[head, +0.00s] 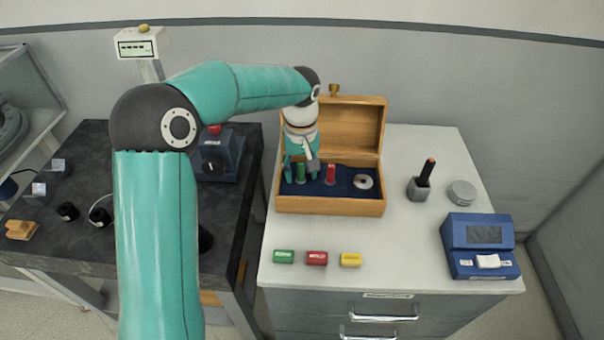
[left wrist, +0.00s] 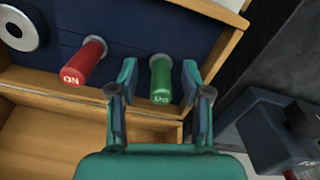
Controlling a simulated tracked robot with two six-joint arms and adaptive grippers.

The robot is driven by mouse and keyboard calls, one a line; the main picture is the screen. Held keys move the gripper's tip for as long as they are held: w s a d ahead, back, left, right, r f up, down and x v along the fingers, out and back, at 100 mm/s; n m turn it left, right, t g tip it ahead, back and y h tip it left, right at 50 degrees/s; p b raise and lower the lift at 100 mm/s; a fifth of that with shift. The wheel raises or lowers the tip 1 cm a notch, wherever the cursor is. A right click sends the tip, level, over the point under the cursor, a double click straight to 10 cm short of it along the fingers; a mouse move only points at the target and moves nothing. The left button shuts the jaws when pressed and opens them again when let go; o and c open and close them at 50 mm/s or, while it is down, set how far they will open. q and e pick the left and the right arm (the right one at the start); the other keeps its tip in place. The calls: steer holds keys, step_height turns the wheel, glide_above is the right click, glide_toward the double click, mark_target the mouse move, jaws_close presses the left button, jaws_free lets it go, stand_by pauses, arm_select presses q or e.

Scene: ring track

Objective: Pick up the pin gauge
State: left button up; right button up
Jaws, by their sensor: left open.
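Two pin gauges stand in the dark blue insert of an open wooden box (head: 330,207). The green pin gauge (head: 300,174) has a "GO" mark on its end in the left wrist view (left wrist: 161,80). The red pin gauge (head: 331,174) has a mark reading "NO" and also shows in the left wrist view (left wrist: 84,64). My left gripper (head: 302,170) is open over the box, with its fingers on either side of the green pin gauge. Gaps show between the pin and both fingers. The pin's lower part is hidden in the insert. My right gripper is not in view.
A metal ring (head: 363,181) lies in the box, right of the red pin. The raised lid (head: 352,125) stands behind. Green, red and yellow blocks (head: 317,258) lie in front. A grey holder (head: 419,190), a round tin (head: 462,193) and a blue device (head: 480,243) stand to the right.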

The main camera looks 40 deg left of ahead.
arm_select(q)
steer(key=shift+f, duration=0.2)
jaws_close()
steer(key=shift+r, duration=0.1)
